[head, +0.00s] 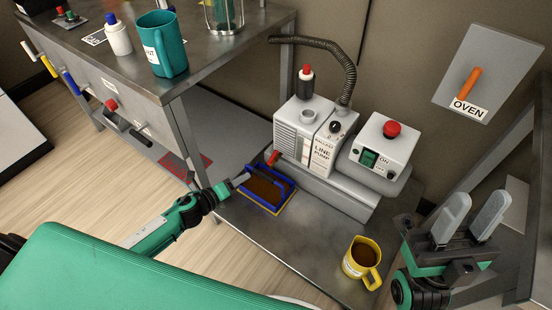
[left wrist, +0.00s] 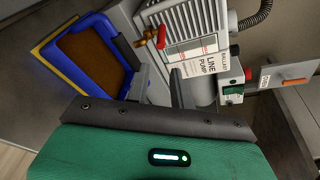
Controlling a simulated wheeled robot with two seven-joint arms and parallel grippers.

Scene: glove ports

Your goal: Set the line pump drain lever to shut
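The line pump (head: 310,130) is a light grey unit with a "LINE PUMP" label, on the low metal shelf. Its red drain lever (head: 273,158) sticks out low on the pump's left side. In the left wrist view the lever (left wrist: 161,38) shows beside a brass valve body (left wrist: 146,42). My left gripper (head: 240,180) is just left of and below the lever, apart from it. In the left wrist view its fingers (left wrist: 158,88) look parted with nothing between them. My right gripper (head: 471,216) is open and empty at the lower right.
A blue tray (head: 286,181) with brown contents sits below the lever, close to my left gripper. A yellow mug (head: 357,264) stands on the shelf's front. A switch box (head: 385,145) with a red button is right of the pump. An orange OVEN lever (head: 469,84) is on the wall panel.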

